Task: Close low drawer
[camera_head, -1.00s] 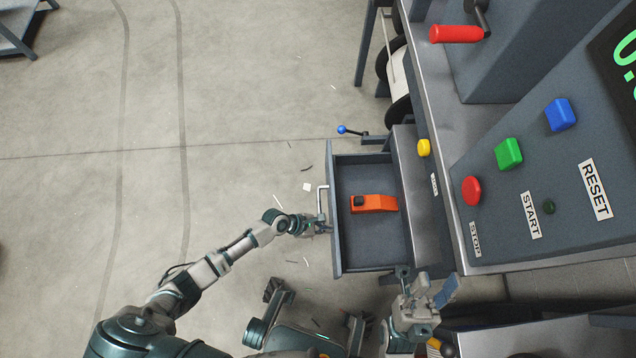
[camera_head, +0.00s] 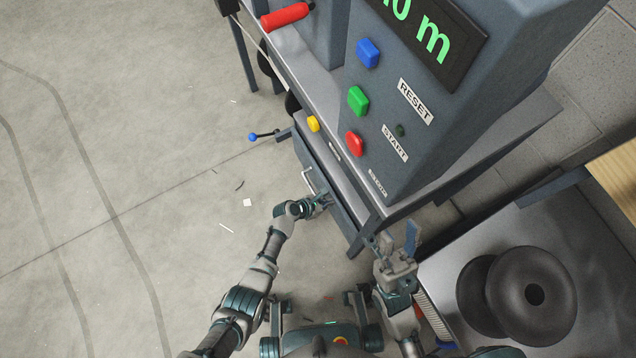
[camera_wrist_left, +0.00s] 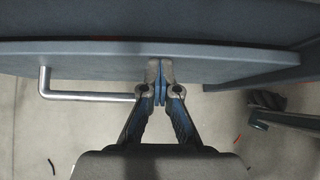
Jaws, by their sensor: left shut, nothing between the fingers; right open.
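The low drawer's grey front (camera_head: 343,217) lies close to the bench in the head view, with only a narrow dark strip of drawer showing behind it. Its bar handle (camera_head: 308,181) is on the outer face; the handle also shows in the left wrist view (camera_wrist_left: 88,96). My left gripper (camera_head: 326,200) is shut and empty beside the handle. In the left wrist view its fingertips (camera_wrist_left: 161,66) meet the drawer front and appear to touch it. I cannot tell whether the drawer is flush. My right gripper (camera_head: 398,240) is open and empty by the bench corner.
The control panel above has a red button (camera_head: 355,144), a green button (camera_head: 358,101) and a blue button (camera_head: 368,53). A blue-tipped lever (camera_head: 254,137) juts out beyond the drawer.

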